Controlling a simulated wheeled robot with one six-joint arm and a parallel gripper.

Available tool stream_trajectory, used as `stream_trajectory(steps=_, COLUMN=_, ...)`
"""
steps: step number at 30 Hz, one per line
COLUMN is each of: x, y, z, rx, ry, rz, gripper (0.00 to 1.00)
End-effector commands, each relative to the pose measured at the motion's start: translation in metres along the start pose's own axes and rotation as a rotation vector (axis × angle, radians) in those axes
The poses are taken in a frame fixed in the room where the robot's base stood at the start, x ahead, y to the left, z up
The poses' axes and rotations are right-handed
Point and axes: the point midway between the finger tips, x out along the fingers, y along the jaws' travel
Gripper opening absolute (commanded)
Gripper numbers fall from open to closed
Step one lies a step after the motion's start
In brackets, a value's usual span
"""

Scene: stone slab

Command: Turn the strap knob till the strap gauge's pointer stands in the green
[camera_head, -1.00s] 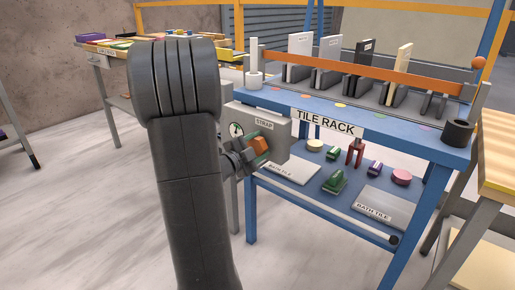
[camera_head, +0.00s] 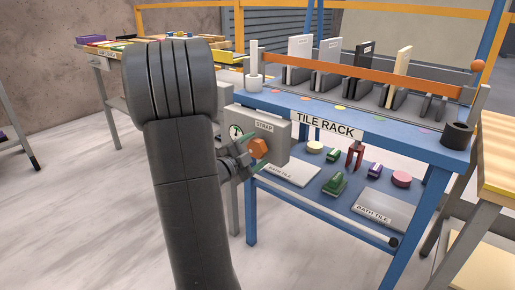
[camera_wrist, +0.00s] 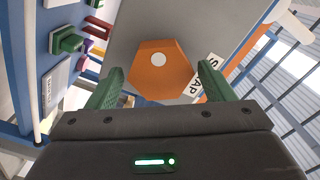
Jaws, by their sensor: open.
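The strap knob (camera_head: 259,148) is an orange hexagonal knob on the front of a grey box (camera_head: 280,132) labelled STRAP. In the wrist view the knob (camera_wrist: 158,70) shows a pale round spot on its face. The strap gauge (camera_head: 236,131) is a small dial on the same box, left of the knob; its pointer is dark and looks near upright, and its lower part is hidden. My gripper (camera_wrist: 155,85) is open, with green fingers on either side of the knob's near edge. I cannot tell whether they touch it.
The box sits at the left end of the blue tile rack (camera_head: 400,135). An orange bar (camera_head: 370,78) crosses in front of upright tiles. The lower shelf (camera_head: 310,183) holds several small blocks and flat tiles. Open floor lies left of my arm.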

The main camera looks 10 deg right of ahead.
Motion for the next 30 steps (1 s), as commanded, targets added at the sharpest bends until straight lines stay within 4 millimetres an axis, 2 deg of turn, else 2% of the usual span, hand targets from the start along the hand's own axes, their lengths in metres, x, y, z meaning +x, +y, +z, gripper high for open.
stream_trajectory(steps=9, x=-0.068, y=-0.003, z=-0.001, rx=-0.004, ry=-0.005, rz=-0.003, gripper=0.75)
stream_trajectory(steps=15, x=-0.101, y=-0.002, z=-0.001, rx=-0.003, ry=-0.003, rz=-0.002, gripper=0.75)
stream_trajectory(steps=21, x=-0.118, y=-0.001, z=0.0, rx=-0.001, ry=-0.002, rz=-0.001, gripper=0.75)
stream_trajectory(steps=30, x=-0.121, y=0.0, z=-0.001, rx=-0.001, ry=0.0, rz=-0.001, gripper=0.75)
